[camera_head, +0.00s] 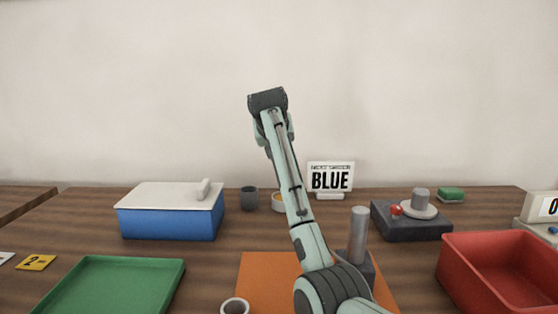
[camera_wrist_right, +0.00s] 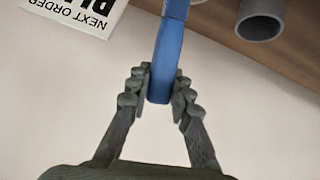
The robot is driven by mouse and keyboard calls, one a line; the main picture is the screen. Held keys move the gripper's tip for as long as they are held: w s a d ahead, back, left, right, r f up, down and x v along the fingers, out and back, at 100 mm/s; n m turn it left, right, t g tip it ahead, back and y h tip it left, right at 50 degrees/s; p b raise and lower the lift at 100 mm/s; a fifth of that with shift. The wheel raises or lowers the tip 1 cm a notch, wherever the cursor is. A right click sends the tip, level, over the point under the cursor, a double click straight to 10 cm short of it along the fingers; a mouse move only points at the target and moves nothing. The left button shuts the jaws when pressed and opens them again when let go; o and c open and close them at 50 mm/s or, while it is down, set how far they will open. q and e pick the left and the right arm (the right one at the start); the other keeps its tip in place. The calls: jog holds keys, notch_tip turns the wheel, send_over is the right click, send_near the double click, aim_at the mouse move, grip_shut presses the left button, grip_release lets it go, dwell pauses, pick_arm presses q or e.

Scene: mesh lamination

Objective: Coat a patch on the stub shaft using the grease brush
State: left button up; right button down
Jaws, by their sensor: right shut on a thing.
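The stub shaft (camera_head: 358,236) is a grey upright cylinder on a dark block, at the orange mat, partly behind my right arm. My right gripper (camera_wrist_right: 160,84) is shut on a blue bar, which looks like the handle of the grease brush (camera_wrist_right: 167,55). The bar runs out of the top of the right wrist view, so no bristles show. In the head view my right arm rises well above the table, and its fingers and the brush are hidden. I see no contact with the shaft. My left gripper is not in view.
An orange mat (camera_head: 262,272) lies at centre, with a small cup (camera_head: 235,306) at its front. A grey cup (camera_head: 249,198), pale cup (camera_head: 278,202) and BLUE sign (camera_head: 331,178) stand behind. A blue box (camera_head: 170,225), green tray (camera_head: 75,307) and red bin (camera_head: 480,280) flank it.

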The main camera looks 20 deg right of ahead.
jog(key=shift+r, duration=2.1)
